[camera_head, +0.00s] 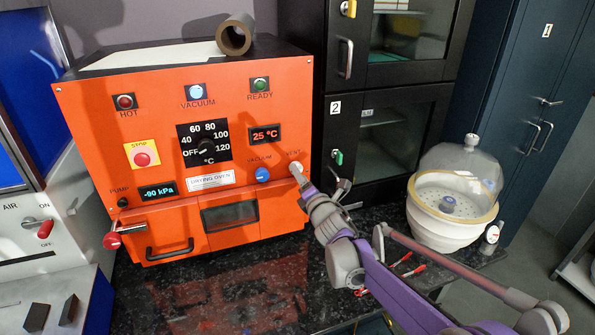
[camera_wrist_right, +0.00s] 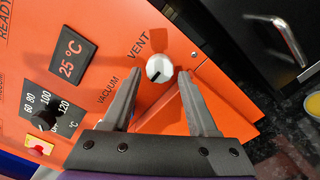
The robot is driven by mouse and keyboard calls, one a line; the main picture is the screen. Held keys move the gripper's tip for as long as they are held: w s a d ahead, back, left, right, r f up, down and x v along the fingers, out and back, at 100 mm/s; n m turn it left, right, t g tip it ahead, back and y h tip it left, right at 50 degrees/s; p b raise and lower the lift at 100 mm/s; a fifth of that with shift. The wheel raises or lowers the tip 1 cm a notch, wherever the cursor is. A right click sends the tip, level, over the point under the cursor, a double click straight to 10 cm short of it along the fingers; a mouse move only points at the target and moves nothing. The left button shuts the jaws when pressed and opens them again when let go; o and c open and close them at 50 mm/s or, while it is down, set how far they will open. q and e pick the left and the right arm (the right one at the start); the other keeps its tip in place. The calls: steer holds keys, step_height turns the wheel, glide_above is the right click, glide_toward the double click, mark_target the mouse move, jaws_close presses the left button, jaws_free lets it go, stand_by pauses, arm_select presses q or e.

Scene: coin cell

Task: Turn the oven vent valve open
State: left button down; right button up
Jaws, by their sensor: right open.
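The orange drying oven (camera_head: 226,134) stands on a dark speckled bench. Its vent valve is a small white round knob (camera_wrist_right: 159,68) below the VENT label, with a dark mark on its face. In the head view the vent knob (camera_head: 295,167) is partly covered by my right gripper (camera_head: 303,182). In the right wrist view my right gripper (camera_wrist_right: 161,80) is open, with one finger on each side of the knob. The fingertips sit about level with it, and I cannot tell whether they touch it. My left gripper is not in view.
A blue VACUUM knob (camera_head: 262,174) sits just left of the vent knob. The oven door handle (camera_head: 170,249) and a red-knobbed lever (camera_head: 112,240) stick out at the front. A glass-domed white desiccator (camera_head: 445,225) stands at the right. A black cabinet (camera_head: 375,130) is behind.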

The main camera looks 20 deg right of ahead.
steer(key=shift+w+a, duration=0.1)
steer(key=shift+w, duration=1.3)
jaws_close()
